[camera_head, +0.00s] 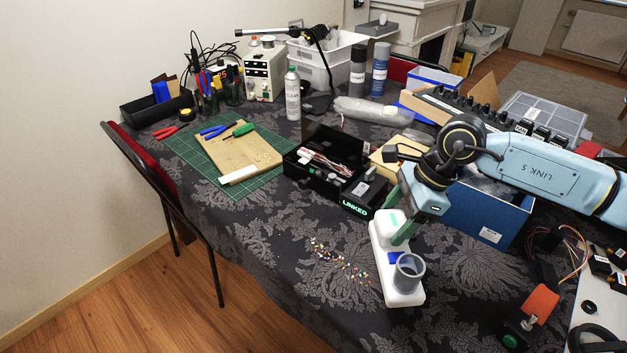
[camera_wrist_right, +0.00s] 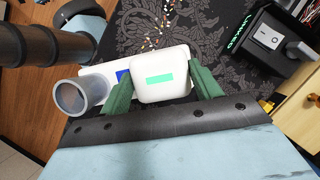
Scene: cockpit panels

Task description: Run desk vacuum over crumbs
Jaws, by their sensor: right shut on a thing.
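Colourful crumbs (camera_head: 340,260) lie scattered on the dark patterned tablecloth, and they also show at the top of the wrist view (camera_wrist_right: 158,28). My right gripper (camera_head: 400,228) has its green fingers shut on the white desk vacuum (camera_head: 387,232), a rounded white body with a green label in the wrist view (camera_wrist_right: 160,77). A long white base (camera_head: 400,297) lies under and beside it, with a blue patch and a grey cup (camera_head: 409,272). The vacuum is to the right of the crumbs; whether it is lifted off the base I cannot tell. My left gripper is out of view.
A black box marked LINKED (camera_head: 357,209) stands just behind the vacuum. A blue box (camera_head: 487,218) is to the right. A wooden board (camera_head: 240,157) lies on a green mat at left. Cloth around the crumbs is free.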

